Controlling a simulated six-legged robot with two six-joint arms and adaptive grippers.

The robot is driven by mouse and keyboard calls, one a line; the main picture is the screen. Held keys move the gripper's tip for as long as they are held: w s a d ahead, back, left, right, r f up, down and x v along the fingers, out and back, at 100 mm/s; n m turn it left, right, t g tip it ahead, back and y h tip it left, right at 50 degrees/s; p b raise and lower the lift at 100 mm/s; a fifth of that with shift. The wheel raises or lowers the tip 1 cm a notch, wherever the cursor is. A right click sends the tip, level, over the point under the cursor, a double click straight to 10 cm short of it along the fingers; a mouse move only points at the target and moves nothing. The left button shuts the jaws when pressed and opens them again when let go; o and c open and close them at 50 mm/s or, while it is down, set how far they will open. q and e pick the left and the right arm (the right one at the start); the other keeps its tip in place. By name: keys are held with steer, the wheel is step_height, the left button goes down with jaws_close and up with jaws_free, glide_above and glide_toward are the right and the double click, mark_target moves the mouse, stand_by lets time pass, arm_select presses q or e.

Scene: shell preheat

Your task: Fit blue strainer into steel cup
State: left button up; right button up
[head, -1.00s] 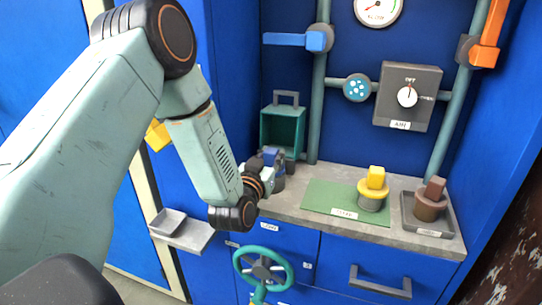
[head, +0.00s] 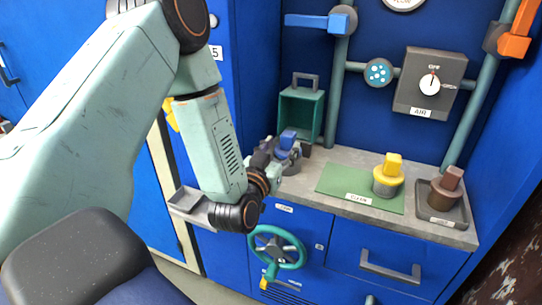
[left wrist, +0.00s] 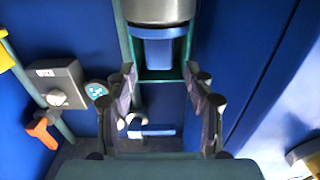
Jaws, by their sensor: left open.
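A blue knob (head: 288,138), seemingly the top of the blue strainer, stands upright at the left end of the counter. A grey steel body shows around it, likely the steel cup; I cannot tell how deep the strainer sits. In the left wrist view, which is upside down, the blue knob (left wrist: 158,52) adjoins the round steel body (left wrist: 160,10). My left gripper (head: 284,158) is beside this piece, on its near left side. In the left wrist view its fingers (left wrist: 160,85) are spread and empty, with the knob beyond them. My right gripper is not in view.
A green open box (head: 301,112) stands just behind. On the right are a green mat (head: 335,182) with a yellow-topped cup (head: 388,177) and a dark tray (head: 453,215) with a brown-topped piece (head: 447,190). A teal handwheel (head: 277,248) is below the counter.

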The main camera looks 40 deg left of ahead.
arm_select(q)
steer(key=v, duration=0.6)
steer(key=s+d+f+m+g+h, duration=0.1)
steer(key=s+d+f+g+h, duration=0.2)
steer(key=s+f, duration=0.4)
steer(key=s+d+f+m+g, duration=0.1)
steer(key=s+d+f+g, duration=0.3)
steer(key=f, duration=0.4)
steer(key=s+d+f+g+h, duration=0.2)
steer(key=s+d+f+g, duration=0.1)
steer(key=s+f+g, duration=0.4)
steer(key=s+f+g+p, duration=0.2)
steer(key=s+g, duration=0.1)
steer(key=s, duration=0.8)
steer(key=shift+d+f+y, duration=0.2)
steer(key=shift+f+y, duration=0.1)
